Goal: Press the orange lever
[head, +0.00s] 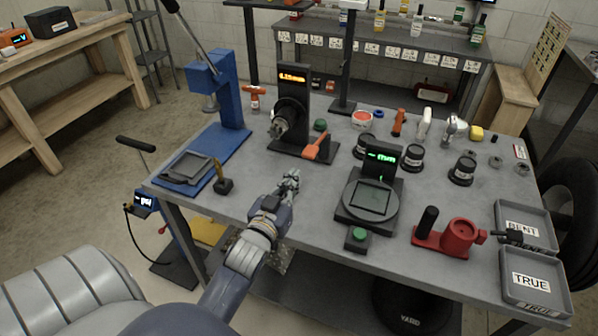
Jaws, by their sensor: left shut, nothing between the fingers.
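The orange lever (318,147) is on the black base of an upright dark gauge stand (293,100) with a small lit orange display and a round chuck-like part. The lever sticks out at the right front of that base. My left gripper (293,176) is shut and empty. In the picture it is below and left of the lever, over the front part of the grey table, apart from the lever. My right gripper is not in view.
A black round-plate scale (371,200), a green button (357,234) and a red fixture (461,236) are to the right. Bins (535,280) sit at the right edge. Bare tabletop lies around my gripper.

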